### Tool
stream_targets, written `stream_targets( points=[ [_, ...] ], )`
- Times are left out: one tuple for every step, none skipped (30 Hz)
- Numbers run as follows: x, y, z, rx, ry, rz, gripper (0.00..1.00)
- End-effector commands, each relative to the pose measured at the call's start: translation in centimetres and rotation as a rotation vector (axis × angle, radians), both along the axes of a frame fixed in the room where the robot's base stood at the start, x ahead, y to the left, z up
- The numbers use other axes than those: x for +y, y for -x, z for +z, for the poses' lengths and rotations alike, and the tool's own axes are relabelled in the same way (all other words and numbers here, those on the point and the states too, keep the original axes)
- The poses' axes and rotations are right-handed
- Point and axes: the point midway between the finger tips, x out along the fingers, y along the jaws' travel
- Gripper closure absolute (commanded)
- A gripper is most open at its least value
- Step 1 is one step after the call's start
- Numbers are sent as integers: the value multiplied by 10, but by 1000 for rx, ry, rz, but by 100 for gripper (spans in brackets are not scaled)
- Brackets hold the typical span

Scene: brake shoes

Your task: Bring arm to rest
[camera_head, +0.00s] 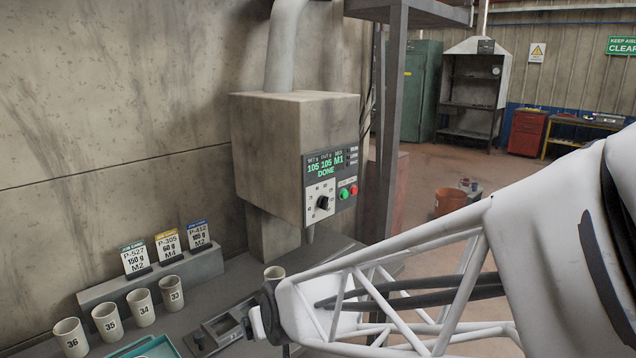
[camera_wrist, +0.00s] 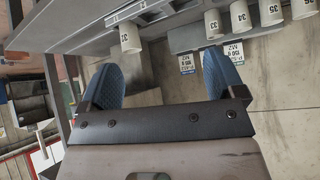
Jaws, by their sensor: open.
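My white lattice arm crosses the right half of the head view. Its wrist end is near the bench, but the fingers are hidden there. In the wrist view my gripper (camera_wrist: 165,88) shows two blue padded fingers spread wide apart with nothing between them. The picture from the wrist is turned upside down, with the bench and cups at its top. The fingers touch nothing that I can see.
White numbered cups (camera_head: 144,307) stand in a row on the bench, before job cards (camera_head: 168,245). One cup (camera_head: 274,274) stands apart, beside my wrist. A dispenser box (camera_head: 295,150) reading DONE hangs on the wall. A teal tray (camera_head: 150,348) lies at the front.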

Motion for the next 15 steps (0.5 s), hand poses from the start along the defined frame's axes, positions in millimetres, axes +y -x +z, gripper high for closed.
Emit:
stream_targets(
  points=[
    [-17,2,6,15,8,-22,12],
    [-25,4,8,27,14,-32,12],
    [-36,6,12,42,22,-46,12],
    [-45,8,15,53,27,-57,12],
    [-53,11,17,64,32,-67,12],
    [-65,14,20,80,38,-84,12],
    [-72,17,23,91,43,-94,12],
    [-81,20,25,103,49,-106,12],
    [-92,24,28,118,56,-122,12],
    [-100,28,30,130,61,-133,12],
    [-108,31,32,141,66,-143,12],
    [-118,36,35,157,73,-160,12],
    [-126,40,37,170,77,-171,12],
    [-134,44,39,182,82,-184,12],
    [-144,50,42,196,88,-200,12]
  ],
)
